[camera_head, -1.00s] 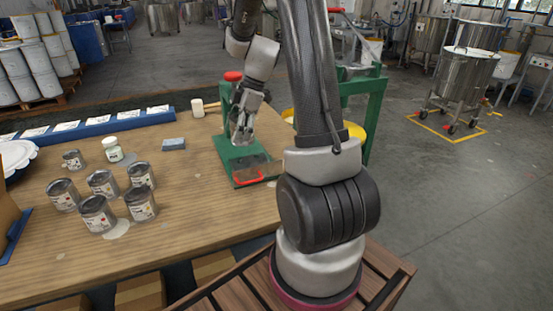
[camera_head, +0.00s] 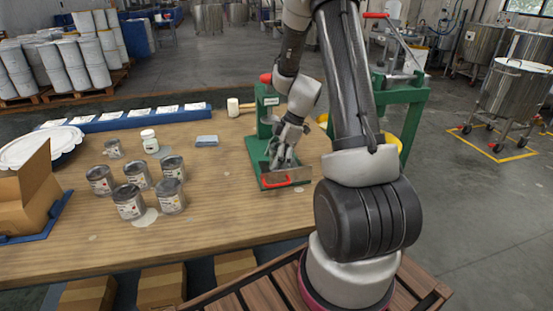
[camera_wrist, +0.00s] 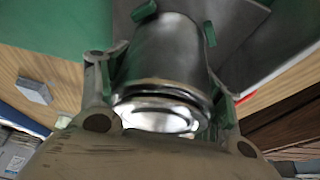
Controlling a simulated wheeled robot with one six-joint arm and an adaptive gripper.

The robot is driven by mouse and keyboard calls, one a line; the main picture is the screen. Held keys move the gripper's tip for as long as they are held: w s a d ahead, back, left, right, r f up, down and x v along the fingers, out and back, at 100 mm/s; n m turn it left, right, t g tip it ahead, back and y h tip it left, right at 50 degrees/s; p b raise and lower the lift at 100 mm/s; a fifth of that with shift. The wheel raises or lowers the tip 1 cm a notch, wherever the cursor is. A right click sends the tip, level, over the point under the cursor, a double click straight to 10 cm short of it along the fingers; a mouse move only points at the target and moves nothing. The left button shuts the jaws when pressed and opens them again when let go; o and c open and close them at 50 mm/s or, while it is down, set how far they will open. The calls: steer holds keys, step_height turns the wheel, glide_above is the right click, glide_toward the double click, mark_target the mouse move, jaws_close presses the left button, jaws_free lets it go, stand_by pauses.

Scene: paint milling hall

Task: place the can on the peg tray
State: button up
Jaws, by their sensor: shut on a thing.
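A metal can (camera_wrist: 165,50) sits between the two fingers of my gripper in the wrist view, its bright round end toward the camera. In the head view my gripper (camera_head: 283,158) is low over the green bench stand (camera_head: 256,158); the can is small and mostly hidden there. A grey plate-like tray (camera_head: 297,176) with a red front handle lies at the stand's base, just below my gripper. No pegs can be made out on it. I cannot tell whether the can touches it.
Several labelled cans (camera_head: 129,202) stand on the wooden table (camera_head: 225,215) at the left, near a white-lidded jar (camera_head: 150,142). A grey-blue block (camera_head: 206,141) and a mallet (camera_head: 234,107) lie beyond. An open carton (camera_head: 30,195) is at far left. The table's middle is clear.

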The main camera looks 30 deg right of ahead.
steer(key=o, duration=1.2)
steer(key=shift+f, duration=0.1)
steer(key=shift+o, duration=0.2)
steer(key=v, duration=1.2)
steer(key=s+a+r+m+h, duration=0.2)
steer(key=s+a+r+m, duration=0.4)
steer(key=s+r, duration=0.45)
steer(key=s+a+r+m+t+h, duration=0.2)
steer(key=s+m, duration=0.6)
steer(key=s, duration=0.4)
steer(key=shift+r+m+t, duration=0.4)
steer(key=shift+r+t, duration=0.1)
steer(key=shift+r, duration=0.65)
